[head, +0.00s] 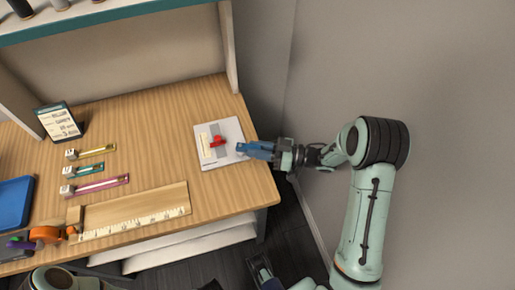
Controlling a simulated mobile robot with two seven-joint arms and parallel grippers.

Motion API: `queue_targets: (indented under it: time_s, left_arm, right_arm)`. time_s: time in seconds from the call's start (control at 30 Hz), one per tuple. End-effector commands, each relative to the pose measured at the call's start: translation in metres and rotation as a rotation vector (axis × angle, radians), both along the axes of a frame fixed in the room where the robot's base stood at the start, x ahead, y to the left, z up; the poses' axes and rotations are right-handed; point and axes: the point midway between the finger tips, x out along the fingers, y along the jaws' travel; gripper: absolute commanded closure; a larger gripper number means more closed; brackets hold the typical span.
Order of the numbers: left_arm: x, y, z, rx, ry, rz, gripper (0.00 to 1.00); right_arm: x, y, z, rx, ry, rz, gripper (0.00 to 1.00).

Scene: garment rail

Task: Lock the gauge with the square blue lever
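A white square plate (232,131) lies near the right end of the wooden table. It carries a grey strip, a cream scale and a red lever (217,142). My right gripper (247,149) reaches in from the right, its blue fingers at the plate's right edge. I cannot tell whether they touch the plate or are apart. No square blue lever can be told apart from the blue fingers; the gripper may hide it. A dark gripper-like part of mine (262,270) shows at the bottom edge, probably my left gripper, partly cut off.
The wooden table (155,123) holds yellow, teal and pink strips with pale blocks, a wooden ruler (135,211), a small sign (59,121) and a blue tray (14,203). A shelf panel (228,45) stands behind the plate. A grey wall is at right.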

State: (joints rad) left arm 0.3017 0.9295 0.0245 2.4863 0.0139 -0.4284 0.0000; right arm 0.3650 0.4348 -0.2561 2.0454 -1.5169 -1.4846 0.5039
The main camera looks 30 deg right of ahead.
Motion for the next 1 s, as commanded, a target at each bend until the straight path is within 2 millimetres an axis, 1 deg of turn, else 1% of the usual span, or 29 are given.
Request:
queue_targets:
  time_s: [0.17, 0.5, 0.87, 0.9, 0.93, 0.97, 1.0]
  left_arm:
    - [0.0000, 0.0000, 0.0005, 0.000, 0.000, 0.000, 0.57]
    - [-0.0019, 0.0000, 0.0040, -0.001, 0.006, -0.001, 0.57]
    - [-0.0020, 0.0001, 0.0039, -0.001, 0.007, -0.001, 0.57]
    - [-0.0020, 0.0001, 0.0039, -0.001, 0.007, -0.001, 0.57]
    - [-0.0020, 0.0001, 0.0039, -0.001, 0.007, -0.001, 0.57]
    - [-0.0020, 0.0001, 0.0039, -0.001, 0.007, -0.001, 0.57]
    - [-0.0020, 0.0001, 0.0039, -0.001, 0.007, -0.001, 0.57]
  right_arm:
    - [0.0010, -0.0010, 0.0000, 0.000, -0.001, 0.014, 1.00]
    - [0.0092, -0.0063, 0.0008, -0.001, -0.004, 0.201, 1.00]
    - [0.0095, -0.0067, 0.0008, -0.002, -0.003, 0.221, 1.00]
    - [0.0096, -0.0068, 0.0008, -0.002, -0.003, 0.221, 0.66]
    - [0.0096, -0.0068, 0.0008, -0.002, -0.003, 0.221, 0.57]
    - [0.0096, -0.0068, 0.0008, -0.002, -0.003, 0.221, 0.53]
    - [0.0095, -0.0067, 0.0007, -0.002, -0.003, 0.221, 0.53]
